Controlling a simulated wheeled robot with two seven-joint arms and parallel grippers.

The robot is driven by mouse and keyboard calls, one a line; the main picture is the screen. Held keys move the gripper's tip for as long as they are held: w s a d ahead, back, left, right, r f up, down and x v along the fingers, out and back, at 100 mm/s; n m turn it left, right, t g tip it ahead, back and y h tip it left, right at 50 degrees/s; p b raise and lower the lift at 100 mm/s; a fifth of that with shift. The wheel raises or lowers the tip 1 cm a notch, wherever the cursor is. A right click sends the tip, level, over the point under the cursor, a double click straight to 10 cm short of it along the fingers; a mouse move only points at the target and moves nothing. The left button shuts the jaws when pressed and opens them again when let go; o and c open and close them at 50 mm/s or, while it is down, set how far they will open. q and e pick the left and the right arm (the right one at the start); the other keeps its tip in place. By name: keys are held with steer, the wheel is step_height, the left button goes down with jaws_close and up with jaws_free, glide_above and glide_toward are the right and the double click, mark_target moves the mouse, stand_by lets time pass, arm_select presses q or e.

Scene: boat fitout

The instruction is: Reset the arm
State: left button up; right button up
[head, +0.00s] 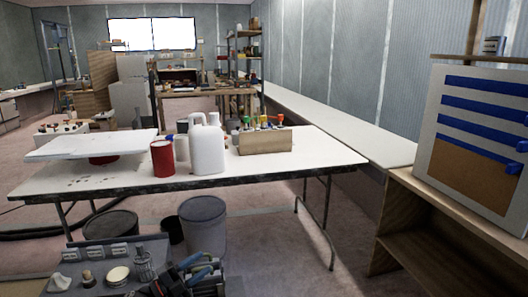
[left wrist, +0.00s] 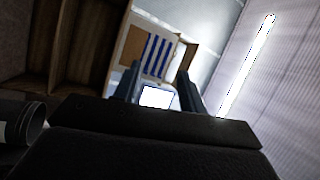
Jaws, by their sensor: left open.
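My left gripper (head: 205,264) is low at the bottom of the head view, in front of the work table. Its two fingers stand apart and point to the right. In the left wrist view the fingers of this gripper (left wrist: 158,90) are spread, with no object held between them. A bright white rectangle (left wrist: 155,97) shows beyond the gap. The rest of the left arm is mostly out of the picture. My right gripper is in neither view.
A white table (head: 320,150) holds a white jug (head: 207,148), red can (head: 162,158) and wooden block of coloured-handled tools (head: 266,141). Buckets (head: 203,222) stand below. A tool tray (head: 105,285) lies beside the gripper. A blue-striped board (head: 465,180) stands right on a wooden shelf (head: 440,205).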

arm_select(q)
steer(key=s+d+f+n+t+y, duration=0.2)
steer(key=s+d+n+t+y, duration=0.55)
steer(key=s+d+n, duration=0.9)
steer(key=s+a+f+n+y, duration=0.2)
steer(key=s+f+n, duration=0.3)
steer(key=f+n, duration=0.2)
steer(key=s+a+r+g+y+p, duration=0.2)
steer(key=s+a+r+g+p, duration=0.2)
steer(key=s+g+p, duration=0.5)
steer(key=s+a+r+g+y+p, duration=0.3)
steer(key=s+g+p, duration=0.6)
steer(key=p, duration=0.4)
steer(key=shift+s+a+r+p, duration=0.2)
steer(key=shift+a+r+p, duration=0.25)
steer(key=shift+a, duration=0.7)
steer(key=shift+m, duration=0.25)
steer(key=shift+c, duration=0.2)
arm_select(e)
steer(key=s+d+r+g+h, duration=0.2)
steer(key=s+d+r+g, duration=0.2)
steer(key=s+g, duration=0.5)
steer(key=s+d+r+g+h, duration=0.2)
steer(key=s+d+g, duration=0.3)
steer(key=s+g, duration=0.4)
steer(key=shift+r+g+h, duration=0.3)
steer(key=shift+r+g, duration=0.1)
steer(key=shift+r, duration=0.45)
